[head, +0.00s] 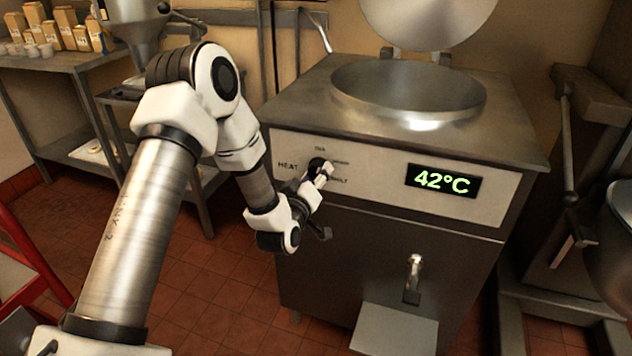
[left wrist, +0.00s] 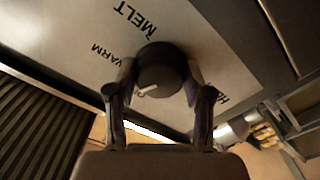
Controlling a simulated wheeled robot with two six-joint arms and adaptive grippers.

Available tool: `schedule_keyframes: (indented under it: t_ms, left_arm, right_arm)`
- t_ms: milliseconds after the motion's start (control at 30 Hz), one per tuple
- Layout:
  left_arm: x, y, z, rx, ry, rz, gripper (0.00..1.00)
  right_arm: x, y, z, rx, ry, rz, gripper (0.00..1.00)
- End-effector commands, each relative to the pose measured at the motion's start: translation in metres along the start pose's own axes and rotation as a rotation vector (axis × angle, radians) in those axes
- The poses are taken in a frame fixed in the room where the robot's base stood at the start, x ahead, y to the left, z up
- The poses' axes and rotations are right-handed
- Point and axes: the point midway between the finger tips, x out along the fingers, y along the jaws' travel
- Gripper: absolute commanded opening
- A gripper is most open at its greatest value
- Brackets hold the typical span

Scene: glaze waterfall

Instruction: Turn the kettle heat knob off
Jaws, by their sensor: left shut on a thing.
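The kettle (head: 520,140) is a large steel unit with a round open bowl. Its black heat knob (head: 317,164) sits on the pale front panel, beside the word HEAT and position labels. My left gripper (head: 324,174) is at the knob and partly covers it. In the left wrist view, the fingers of my left gripper (left wrist: 160,78) are shut on either side of the knob (left wrist: 163,62). A white pointer mark shows on the knob's lower left side, away from MELT and beyond WARM. My right gripper is out of view.
A green display (head: 443,180) reads 42°C right of the knob. A drain tap (head: 414,272) sticks out below it, above a steel ledge (head: 395,330). A steel shelf table (head: 60,62) stands at left, and a red frame (head: 35,262) at lower left.

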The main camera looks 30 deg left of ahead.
Motion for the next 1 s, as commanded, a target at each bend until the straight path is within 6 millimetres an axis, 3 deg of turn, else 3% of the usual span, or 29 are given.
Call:
schedule_keyframes:
  t_ms: [500,1000]
  left_arm:
    - [0.001,0.0,0.0,-0.348,0.004,0.002,0.16]
    - [0.001,0.002,-0.002,-0.406,0.003,0.002,0.16]
  right_arm:
    - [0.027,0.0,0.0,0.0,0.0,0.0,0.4]
    - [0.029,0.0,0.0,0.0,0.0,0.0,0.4]
